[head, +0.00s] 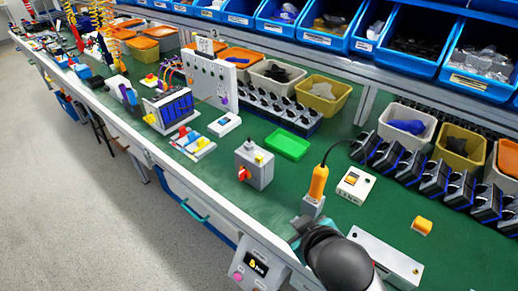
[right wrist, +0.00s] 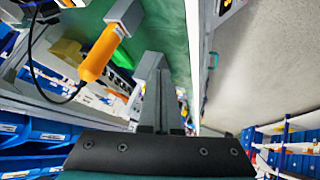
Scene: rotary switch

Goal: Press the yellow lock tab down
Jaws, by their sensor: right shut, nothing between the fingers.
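The grey switch box (head: 255,167) stands on the green bench mat in the middle of the head view. A red rotary knob (head: 243,174) is on its front face, and a small yellow lock tab (head: 259,159) is on its top. My right gripper (head: 300,226) is low and to the right of the box, near the bench's front edge, apart from it. In the right wrist view its fingers (right wrist: 152,75) are together with nothing between them. I cannot make out the switch box in the right wrist view. My left gripper is in neither view.
An orange-handled corded tool (head: 318,182) stands upright close to my right gripper; it also shows in the right wrist view (right wrist: 101,52). A green tray (head: 288,145) lies behind the box. A white switch panel (head: 354,186) is at the right.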

